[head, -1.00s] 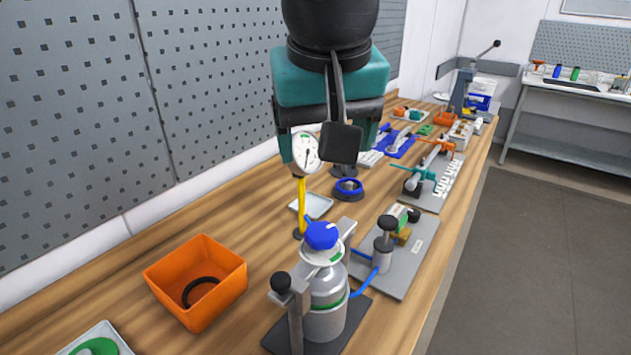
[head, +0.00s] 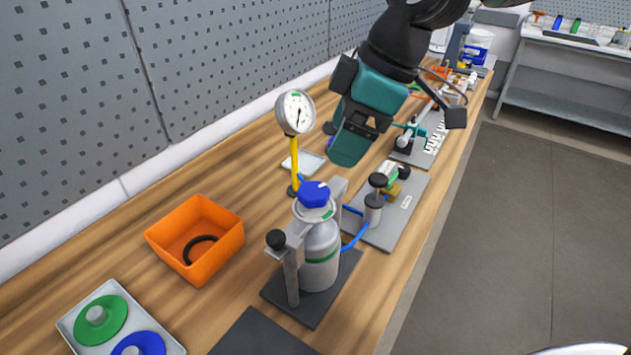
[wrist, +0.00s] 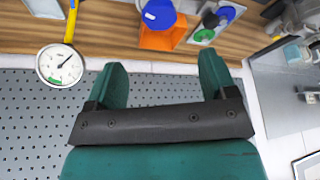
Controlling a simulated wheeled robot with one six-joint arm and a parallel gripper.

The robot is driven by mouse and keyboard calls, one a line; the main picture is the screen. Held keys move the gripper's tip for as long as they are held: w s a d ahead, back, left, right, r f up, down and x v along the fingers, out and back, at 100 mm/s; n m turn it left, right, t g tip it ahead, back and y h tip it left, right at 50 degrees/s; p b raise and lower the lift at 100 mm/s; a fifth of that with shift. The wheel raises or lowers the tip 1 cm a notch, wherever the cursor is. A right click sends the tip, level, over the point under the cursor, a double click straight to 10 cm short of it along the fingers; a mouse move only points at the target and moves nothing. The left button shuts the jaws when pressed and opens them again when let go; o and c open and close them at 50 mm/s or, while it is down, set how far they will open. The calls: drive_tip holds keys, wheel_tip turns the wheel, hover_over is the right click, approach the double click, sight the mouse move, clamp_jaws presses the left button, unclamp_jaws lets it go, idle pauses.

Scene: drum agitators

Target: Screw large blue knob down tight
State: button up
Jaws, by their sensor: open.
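The large blue knob (head: 314,193) sits on top of a silver canister (head: 320,254) with a green band, held in a grey clamp frame on a dark base plate. In the wrist view the blue knob (wrist: 159,14) shows at the top, beyond and between my fingers. My gripper (head: 345,140) is open and empty, above and behind the knob in the head view, clear of it. Both green fingers (wrist: 160,80) show apart in the wrist view. Whether the knob is fully seated cannot be told.
A dial gauge (head: 296,112) on a yellow post stands just left of my gripper. An orange bin (head: 222,243) holding a black ring stands left of the canister. A tray (head: 72,322) with green and blue discs is at front left. A valve plate (head: 408,212) lies to the right.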

sight(313, 190)
drive_tip(key=p+x, duration=0.1)
drive_tip(key=x, duration=0.9)
drive_tip(key=shift+a+f, duration=0.1)
drive_tip(key=shift+f, duration=0.3)
drive_tip(key=c, duration=0.9)
